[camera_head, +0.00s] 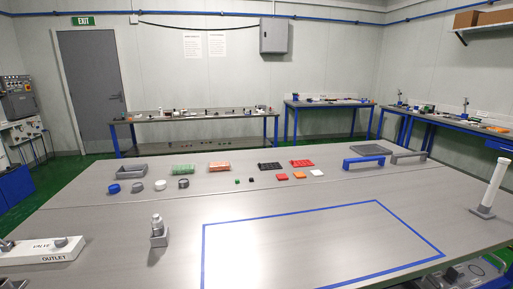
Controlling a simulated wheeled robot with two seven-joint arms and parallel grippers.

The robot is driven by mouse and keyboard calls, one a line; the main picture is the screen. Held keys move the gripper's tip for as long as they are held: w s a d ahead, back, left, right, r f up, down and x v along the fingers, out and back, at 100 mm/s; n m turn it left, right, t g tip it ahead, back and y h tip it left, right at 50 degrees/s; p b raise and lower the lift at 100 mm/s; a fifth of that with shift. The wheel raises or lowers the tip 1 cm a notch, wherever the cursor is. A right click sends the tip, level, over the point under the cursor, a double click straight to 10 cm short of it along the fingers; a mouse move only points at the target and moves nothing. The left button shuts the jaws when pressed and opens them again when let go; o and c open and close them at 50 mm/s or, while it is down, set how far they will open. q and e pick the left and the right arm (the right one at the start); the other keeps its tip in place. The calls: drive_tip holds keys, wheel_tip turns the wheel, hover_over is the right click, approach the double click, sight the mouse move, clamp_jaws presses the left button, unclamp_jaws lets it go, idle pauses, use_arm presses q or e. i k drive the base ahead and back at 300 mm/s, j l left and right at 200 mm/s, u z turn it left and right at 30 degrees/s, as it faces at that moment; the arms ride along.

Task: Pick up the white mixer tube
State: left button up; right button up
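A white tube (494,185), which looks like the mixer tube, stands near the right edge of the table. It is tall and slightly tilted in the picture, with a wider white cap at its top. Its lower end is in a small grey square base (482,212). Nothing touches the tube apart from this base. Neither my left gripper nor my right gripper shows in the head view.
The table (150,215) has a blue tape outline (300,211) with bare room inside. A white block marked VALVE and OUTLET (42,258) is at the left front. A small metal fitting (158,230) stands nearby. Blue (364,162) and grey (409,157) handles stand behind.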

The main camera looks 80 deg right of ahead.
sight(499, 171)
drive_tip(key=z, duration=4.4)
drive_tip(key=i+z, duration=0.4)
drive_tip(key=i, duration=0.25)
drive_tip(key=i+j+z, duration=0.15)
drive_tip(key=i+z, duration=0.3)
drive_tip(key=i, duration=0.15)
